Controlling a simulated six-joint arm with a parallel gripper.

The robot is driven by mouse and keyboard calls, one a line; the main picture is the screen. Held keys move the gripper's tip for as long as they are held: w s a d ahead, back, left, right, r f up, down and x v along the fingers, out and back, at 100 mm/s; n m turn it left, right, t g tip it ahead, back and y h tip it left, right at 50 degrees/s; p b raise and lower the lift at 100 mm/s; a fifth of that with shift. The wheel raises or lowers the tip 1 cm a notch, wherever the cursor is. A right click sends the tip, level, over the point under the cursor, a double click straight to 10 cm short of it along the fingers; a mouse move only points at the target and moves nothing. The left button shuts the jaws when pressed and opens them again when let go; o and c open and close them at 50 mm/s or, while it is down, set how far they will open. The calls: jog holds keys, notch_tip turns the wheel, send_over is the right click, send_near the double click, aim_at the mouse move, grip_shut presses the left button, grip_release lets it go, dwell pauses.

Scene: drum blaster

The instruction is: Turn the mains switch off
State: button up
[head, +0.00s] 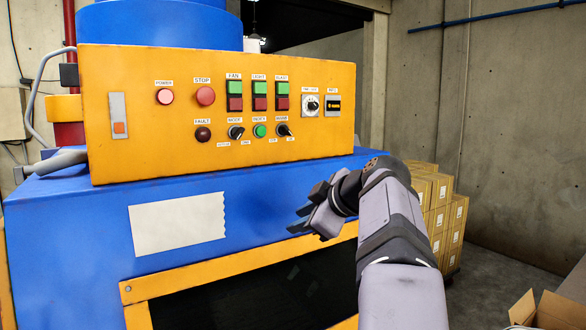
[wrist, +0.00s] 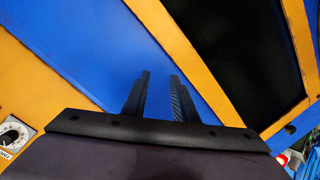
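The orange control panel (head: 140,60) stands on the blue machine. Its lower row has two black rotary switches: one on the left (head: 236,132) and one on the right (head: 284,130), below the rightmost green and red button pair. The right one looks like the mains switch, but its small label is hard to read. Its handle looks slanted; its exact setting is unclear. My gripper (head: 302,219) is below and slightly right of it, in front of the blue face, touching nothing I can make out. In the wrist view my gripper (wrist: 160,75) has parted, empty fingers.
A white dial (head: 311,105) sits upper right on the panel and shows in the wrist view (wrist: 14,135). A red stop button (head: 205,96) is upper left. A dark window (head: 265,297) lies below. Stacked cartons (head: 438,205) stand right, behind my arm.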

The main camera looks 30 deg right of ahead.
aim_at(289, 131)
notch_tip(289, 131, up, 18)
jog(key=d+t, duration=0.3)
jog(key=t, duration=0.3)
jog(key=shift+w+a+f+p, duration=0.1)
jog(key=shift+w+p, duration=1.1)
jog(key=shift+w, duration=0.7)
jog(key=shift+w+a+f+p, duration=0.1)
jog(key=shift+w+p, duration=1.1)
jog(key=shift+w, duration=0.7)
grip_shut()
